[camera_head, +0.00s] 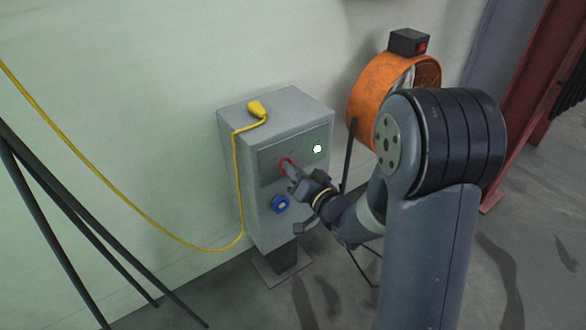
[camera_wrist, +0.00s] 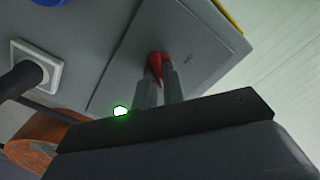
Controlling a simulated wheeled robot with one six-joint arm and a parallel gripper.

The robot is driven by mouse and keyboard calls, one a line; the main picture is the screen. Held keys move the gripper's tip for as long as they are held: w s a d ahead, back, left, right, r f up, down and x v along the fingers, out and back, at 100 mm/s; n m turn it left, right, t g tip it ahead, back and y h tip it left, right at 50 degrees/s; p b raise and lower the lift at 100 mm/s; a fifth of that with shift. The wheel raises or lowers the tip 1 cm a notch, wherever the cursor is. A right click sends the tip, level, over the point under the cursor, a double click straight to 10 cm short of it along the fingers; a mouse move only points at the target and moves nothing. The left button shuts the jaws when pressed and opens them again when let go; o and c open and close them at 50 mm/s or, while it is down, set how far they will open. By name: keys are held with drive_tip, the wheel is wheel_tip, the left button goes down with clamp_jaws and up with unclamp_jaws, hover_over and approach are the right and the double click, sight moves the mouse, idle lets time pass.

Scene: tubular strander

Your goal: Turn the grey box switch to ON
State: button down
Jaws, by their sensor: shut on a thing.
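The grey box (camera_head: 278,226) stands on a short post against the wall. Its red switch (camera_head: 286,162) is on the front panel, mostly covered by my gripper. A lit green-white lamp (camera_head: 317,149) is to the right of the switch. My gripper (camera_head: 291,168) reaches the panel from the right, its fingers closed around the red switch. In the wrist view the fingertips (camera_wrist: 157,78) hold the red switch knob (camera_wrist: 157,61), and the lamp (camera_wrist: 120,111) glows beside them. The panel marking near the knob is too small to read.
A blue round socket (camera_head: 280,203) is low on the box front. A yellow plug (camera_head: 257,109) lies on top, its cable hanging down the left side. An orange drum fan (camera_head: 373,84) stands right of the box. Dark poles (camera_head: 62,211) lean at left.

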drive_tip(key=shift+m, duration=0.6)
drive_tip(key=c, duration=1.5)
unclamp_jaws()
drive_tip(key=p+v, duration=0.1)
drive_tip(key=v, duration=1)
drive_tip(key=shift+p, duration=0.35)
drive_tip(key=shift+w+a, duration=0.1)
drive_tip(key=shift+w, duration=0.1)
